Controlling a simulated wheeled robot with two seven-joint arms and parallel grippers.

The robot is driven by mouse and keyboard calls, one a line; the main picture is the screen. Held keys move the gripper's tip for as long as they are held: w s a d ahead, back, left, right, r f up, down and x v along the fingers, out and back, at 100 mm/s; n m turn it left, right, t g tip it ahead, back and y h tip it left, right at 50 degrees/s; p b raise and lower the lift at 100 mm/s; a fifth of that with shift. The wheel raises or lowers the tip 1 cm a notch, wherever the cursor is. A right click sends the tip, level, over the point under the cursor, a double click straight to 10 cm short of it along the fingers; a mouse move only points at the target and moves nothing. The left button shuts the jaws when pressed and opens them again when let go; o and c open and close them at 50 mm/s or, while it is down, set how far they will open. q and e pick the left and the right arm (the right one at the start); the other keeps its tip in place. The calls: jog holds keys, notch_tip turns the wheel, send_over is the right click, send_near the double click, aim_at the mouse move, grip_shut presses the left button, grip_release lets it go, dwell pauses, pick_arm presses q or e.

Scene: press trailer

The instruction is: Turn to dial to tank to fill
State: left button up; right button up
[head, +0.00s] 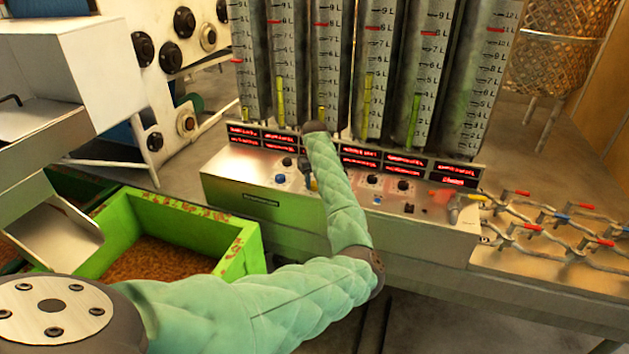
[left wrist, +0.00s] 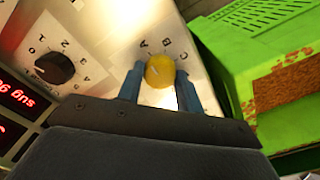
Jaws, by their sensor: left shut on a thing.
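A yellow dial (left wrist: 160,71) sits on the metal control panel (head: 262,200), with the letters A, B and C marked around it. My left gripper (left wrist: 161,90) has its two blue fingers on either side of this dial and is shut on it. In the head view my left gripper (head: 309,180) is at the panel, mostly hidden behind my own green-sleeved arm. A black dial (left wrist: 52,68) with numbers around it is beside the yellow one in the left wrist view. Several tall tanks (head: 388,80) with litre scales, red marks and yellow-green columns stand behind the panel. My right gripper is not in view.
Red digital displays (head: 405,160) run below the tanks. More black knobs (head: 403,185) and a blue button (head: 377,200) are on the panel's right. Valves with red and blue handles (head: 590,207) lie farther right. A green crate (head: 190,226) with brown grains stands at the left.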

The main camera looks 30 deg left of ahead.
aim_at(314, 183)
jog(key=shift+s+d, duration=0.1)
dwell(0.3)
pick_arm(q)
jog(key=o, duration=1)
jog(key=shift+r, duration=0.2)
notch_tip(314, 183, up, 6)
jog(key=shift+r+b, duration=0.15)
jog(key=shift+b, duration=1.1)
jog(key=shift+r, duration=0.5)
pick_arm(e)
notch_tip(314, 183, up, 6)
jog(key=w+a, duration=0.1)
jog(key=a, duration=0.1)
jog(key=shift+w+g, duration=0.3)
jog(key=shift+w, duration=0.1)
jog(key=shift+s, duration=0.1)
